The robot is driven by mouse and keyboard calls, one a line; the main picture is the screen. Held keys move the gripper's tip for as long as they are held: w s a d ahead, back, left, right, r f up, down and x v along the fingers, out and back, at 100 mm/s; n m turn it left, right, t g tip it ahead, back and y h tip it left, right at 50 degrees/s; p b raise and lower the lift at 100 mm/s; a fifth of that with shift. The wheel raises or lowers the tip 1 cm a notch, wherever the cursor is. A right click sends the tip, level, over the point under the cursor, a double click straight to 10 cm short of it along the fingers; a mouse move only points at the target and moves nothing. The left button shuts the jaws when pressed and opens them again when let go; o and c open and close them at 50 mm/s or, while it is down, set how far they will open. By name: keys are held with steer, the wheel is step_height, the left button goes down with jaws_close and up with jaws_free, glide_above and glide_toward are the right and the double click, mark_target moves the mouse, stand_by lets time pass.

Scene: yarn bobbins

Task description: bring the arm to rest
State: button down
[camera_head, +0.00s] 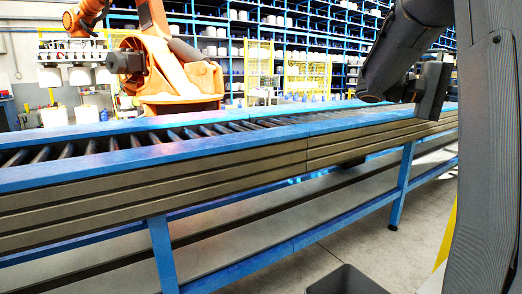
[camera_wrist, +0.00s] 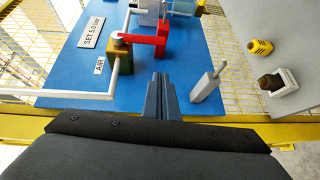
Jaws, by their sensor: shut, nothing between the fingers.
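My gripper (camera_wrist: 158,78) shows in the wrist view. Its two dark fingers are together, with nothing between them. In front of it is a blue panel (camera_wrist: 75,75) with a red lever handle (camera_wrist: 150,42) on a brass-coloured valve (camera_wrist: 119,62), joined to white pipes. The fingertips show just below the red handle in the picture; I cannot tell the gap in depth. In the head view my dark arm (camera_head: 405,45) is folded at the right, above the conveyor's end. The fingers cannot be made out there.
A roller conveyor (camera_head: 150,168) with blue rails crosses the head view. Behind it are an orange robot arm (camera_head: 165,75) and blue shelving with white bobbins. A dark bin (camera_head: 345,280) stands on the floor.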

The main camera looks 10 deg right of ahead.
steer(key=a+f+n+t+y+p, duration=0.2)
steer(key=a+f+n+t+y, duration=0.1)
steer(key=a+f, duration=0.55)
steer(key=a+f+n+t+y+p, duration=0.1)
steer(key=a+f+n+t+y, duration=0.2)
steer(key=a+f, duration=0.55)
steer(key=s+a+f+t+y+p, duration=0.1)
steer(key=s+a+f+y+p, duration=0.1)
steer(key=a+f, duration=0.5)
steer(key=s+a+f+n+t+y+p, duration=0.1)
steer(key=s+a+f+y, duration=0.4)
steer(key=a, duration=1.1)
step_height(320, 180, down, 4)
steer(key=shift+s+a+r+t+y+p, duration=0.3)
steer(key=shift+t+y+p, duration=0.2)
steer(key=shift+t+p, duration=0.25)
stand_by(2.5)
